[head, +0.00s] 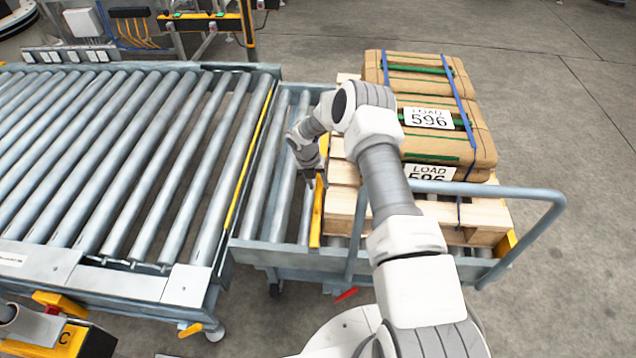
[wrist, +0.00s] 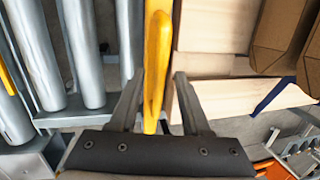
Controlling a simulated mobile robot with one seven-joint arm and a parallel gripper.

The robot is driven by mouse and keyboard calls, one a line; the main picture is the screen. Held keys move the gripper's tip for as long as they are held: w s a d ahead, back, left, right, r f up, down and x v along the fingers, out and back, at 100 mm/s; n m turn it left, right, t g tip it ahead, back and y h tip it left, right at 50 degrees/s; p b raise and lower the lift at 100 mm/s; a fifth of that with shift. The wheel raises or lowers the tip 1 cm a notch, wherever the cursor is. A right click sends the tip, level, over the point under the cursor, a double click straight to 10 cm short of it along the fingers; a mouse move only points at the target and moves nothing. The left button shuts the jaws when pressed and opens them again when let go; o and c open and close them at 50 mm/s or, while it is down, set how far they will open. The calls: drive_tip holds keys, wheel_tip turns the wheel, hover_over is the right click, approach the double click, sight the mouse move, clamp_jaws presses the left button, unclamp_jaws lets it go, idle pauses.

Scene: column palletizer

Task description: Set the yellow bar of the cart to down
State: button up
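The yellow bar (head: 316,215) of the cart runs along the cart's rollers, beside the wooden pallet. Its far part is hidden behind my gripper and arm in the head view. The cart (head: 290,257) is grey-blue, with a tube handle at right. My gripper (head: 318,182) is over the bar and points down. In the wrist view the yellow bar (wrist: 157,60) passes between the two fingers of my gripper (wrist: 155,95). The fingers are apart, with a gap on each side of the bar, so the gripper is open. I cannot tell the bar's exact tilt.
A pallet (head: 340,208) with strapped boxes (head: 430,85) labelled LOAD 596 stands on the cart, just right of the bar. A roller conveyor (head: 120,150) adjoins the cart at left. The cart handle (head: 555,215) rises near my arm. A red pedal (head: 346,294) shows below. Floor is clear at right.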

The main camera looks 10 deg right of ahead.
drive_tip(key=v, duration=1.7)
drive_tip(key=shift+r, duration=0.2)
drive_tip(key=shift+s, duration=0.1)
